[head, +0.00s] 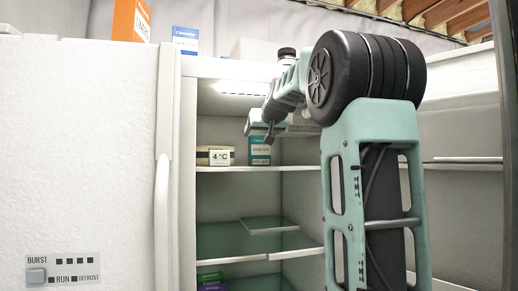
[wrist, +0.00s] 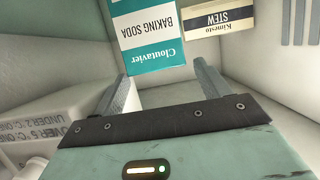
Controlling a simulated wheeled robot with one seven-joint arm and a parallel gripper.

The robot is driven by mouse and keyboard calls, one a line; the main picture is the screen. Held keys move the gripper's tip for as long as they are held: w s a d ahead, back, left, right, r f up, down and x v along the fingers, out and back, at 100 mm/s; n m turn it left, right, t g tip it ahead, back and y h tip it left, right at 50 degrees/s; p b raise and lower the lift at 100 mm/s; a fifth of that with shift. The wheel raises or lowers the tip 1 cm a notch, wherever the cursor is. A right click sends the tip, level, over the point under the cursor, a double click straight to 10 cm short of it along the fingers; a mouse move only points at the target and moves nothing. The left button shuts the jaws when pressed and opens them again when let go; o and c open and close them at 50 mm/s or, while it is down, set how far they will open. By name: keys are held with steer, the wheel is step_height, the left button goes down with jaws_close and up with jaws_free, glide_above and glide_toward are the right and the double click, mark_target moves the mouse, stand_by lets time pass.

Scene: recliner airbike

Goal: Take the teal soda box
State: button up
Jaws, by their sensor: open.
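The teal and white soda box (head: 260,150) stands on the upper shelf inside the open white cabinet in the head view. In the wrist view the box (wrist: 150,40) appears upside down, with "BAKING SODA" and a teal band, just beyond the fingertips. My gripper (wrist: 160,82) is open and empty, its two fingers apart and pointing at the box's teal end. A gap seems to remain between fingers and box, though the exact distance is hard to tell. In the head view my gripper (head: 258,132) is in front of the box and hides its upper part.
A cream and dark box (head: 215,156), labelled "STEW" in the wrist view (wrist: 218,18), stands beside the soda box. A white lettered block (wrist: 60,125) lies at the wrist view's left. Glass shelves (head: 250,240) are below. The cabinet door (head: 80,150) stands at left.

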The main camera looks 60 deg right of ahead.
steer(key=shift+f+p+x, duration=0.1)
steer(key=shift+p+x, duration=0.55)
steer(key=shift+x, duration=0.7)
steer(key=shift+f+p+x, duration=0.15)
steer(key=shift+p+x, duration=0.5)
steer(key=shift+x, duration=0.7)
steer(key=shift+s, duration=0.2)
steer(key=c, duration=0.9)
